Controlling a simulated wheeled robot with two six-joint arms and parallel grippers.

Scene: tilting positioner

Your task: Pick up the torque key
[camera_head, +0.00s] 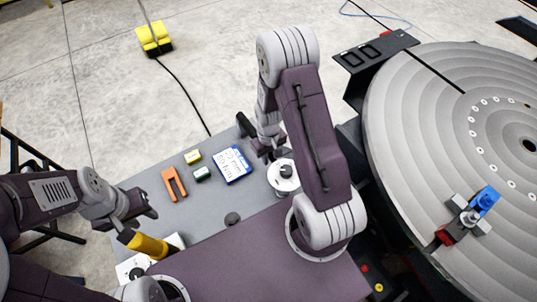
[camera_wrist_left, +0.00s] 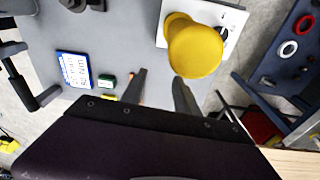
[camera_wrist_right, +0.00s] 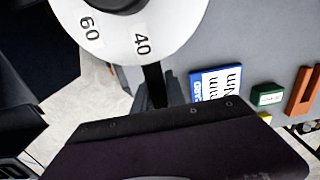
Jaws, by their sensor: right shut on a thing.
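A yellow-handled tool (camera_head: 147,245), which looks like the torque key, stands over a white plate (camera_head: 127,270) at the table's front left. Its rounded yellow top also shows in the left wrist view (camera_wrist_left: 195,48). My left gripper (camera_head: 146,214) is open and empty, close beside the yellow handle and apart from it. A white dial (camera_head: 284,186) with a dark knob stands near the table's right side. The dial, marked 40 and 60, fills the top of the right wrist view (camera_wrist_right: 125,25).
A blue-and-white card (camera_head: 232,165), a green block (camera_head: 202,174), a yellow block (camera_head: 193,157) and an orange forked piece (camera_head: 173,184) lie mid-table. A small dark knob (camera_head: 232,218) sits nearer me. A large round positioner plate (camera_head: 430,130) is at the right.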

